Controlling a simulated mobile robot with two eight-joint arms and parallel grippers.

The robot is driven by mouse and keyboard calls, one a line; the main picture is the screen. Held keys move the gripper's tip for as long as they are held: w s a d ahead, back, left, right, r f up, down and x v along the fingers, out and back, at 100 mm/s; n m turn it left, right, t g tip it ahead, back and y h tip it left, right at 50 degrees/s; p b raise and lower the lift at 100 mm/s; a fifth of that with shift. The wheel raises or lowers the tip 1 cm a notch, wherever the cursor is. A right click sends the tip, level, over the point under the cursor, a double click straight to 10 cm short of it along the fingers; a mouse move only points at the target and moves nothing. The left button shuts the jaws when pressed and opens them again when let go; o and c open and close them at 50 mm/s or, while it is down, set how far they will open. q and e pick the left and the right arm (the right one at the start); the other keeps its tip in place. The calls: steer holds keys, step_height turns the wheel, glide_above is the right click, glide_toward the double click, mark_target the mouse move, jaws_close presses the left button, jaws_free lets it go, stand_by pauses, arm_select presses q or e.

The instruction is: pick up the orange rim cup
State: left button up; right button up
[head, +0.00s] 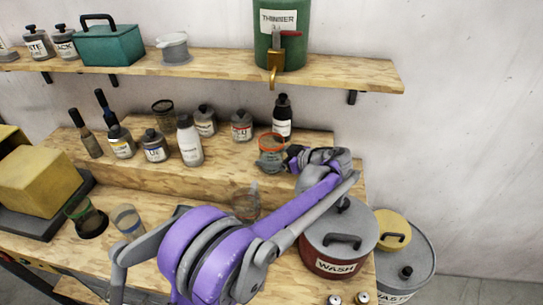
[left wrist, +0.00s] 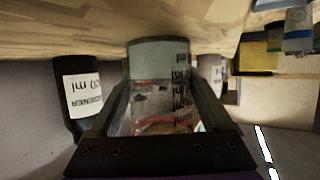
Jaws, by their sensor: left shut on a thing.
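The orange rim cup (head: 270,158) is a clear cup with an orange ring at its top, at the right part of the raised wooden step. My left gripper (head: 285,158) reaches it from the right and is shut on it. In the left wrist view, which is upside down, the cup (left wrist: 158,62) with dark printed markings sits between the two fingers (left wrist: 160,88). Its base is at or very near the wood; I cannot tell whether it touches. My right gripper is not in view.
A black hardener bottle (head: 282,118) stands close behind the cup. Several labelled bottles and a dark mesh cup (head: 163,112) stand to the left. A green thinner can (head: 281,40) is on the shelf above. A red wash pot (head: 338,240) is below my arm.

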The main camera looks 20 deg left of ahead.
arm_select(q)
jaws_close()
